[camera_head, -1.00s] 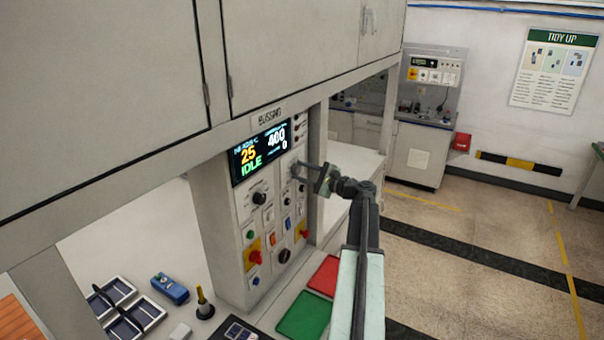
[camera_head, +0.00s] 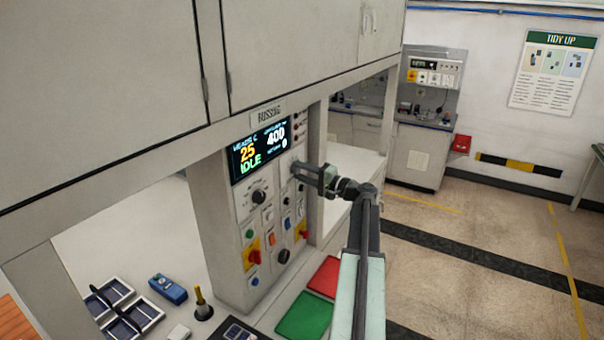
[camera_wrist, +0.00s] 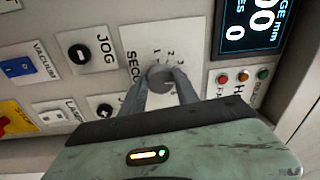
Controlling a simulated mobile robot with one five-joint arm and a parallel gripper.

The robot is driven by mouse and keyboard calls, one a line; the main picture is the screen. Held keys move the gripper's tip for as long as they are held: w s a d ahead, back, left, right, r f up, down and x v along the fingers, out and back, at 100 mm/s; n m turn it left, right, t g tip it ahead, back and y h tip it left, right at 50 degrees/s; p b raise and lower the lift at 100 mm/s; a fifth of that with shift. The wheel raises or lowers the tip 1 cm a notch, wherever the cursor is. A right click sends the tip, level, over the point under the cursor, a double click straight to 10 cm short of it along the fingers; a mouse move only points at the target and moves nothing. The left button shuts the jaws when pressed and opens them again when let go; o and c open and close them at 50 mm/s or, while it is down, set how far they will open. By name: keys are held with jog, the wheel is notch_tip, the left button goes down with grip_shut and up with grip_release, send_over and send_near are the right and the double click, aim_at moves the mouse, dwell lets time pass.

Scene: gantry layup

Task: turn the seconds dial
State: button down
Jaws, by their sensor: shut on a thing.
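The seconds dial (camera_wrist: 159,75) is a small grey knob on a light plate with numbers and lettering that reads "SECO", partly covered. My gripper (camera_wrist: 160,82) has its two grey fingers on either side of the knob and is shut on it in the wrist view. In the head view my gripper (camera_head: 298,171) reaches the upper right of the control panel (camera_head: 232,215), and the dial is hidden there behind the fingers. The screen (camera_head: 259,150) reads 25, 400, 0 and IDLE.
Near the dial are a black JOG knob (camera_wrist: 79,54), a blue vacuum switch (camera_wrist: 16,67) and several small lamps (camera_wrist: 243,76). Below the panel lie a green mat (camera_head: 303,314) and a red mat (camera_head: 325,276). Overhead cabinets (camera_head: 290,50) hang above the bench.

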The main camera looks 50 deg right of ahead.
jog(key=shift+n, duration=0.5)
jog(key=c, duration=0.9)
grip_release()
jog(key=v, duration=0.8)
jog(key=shift+f+b, duration=0.1)
jog(key=shift+b, duration=0.25)
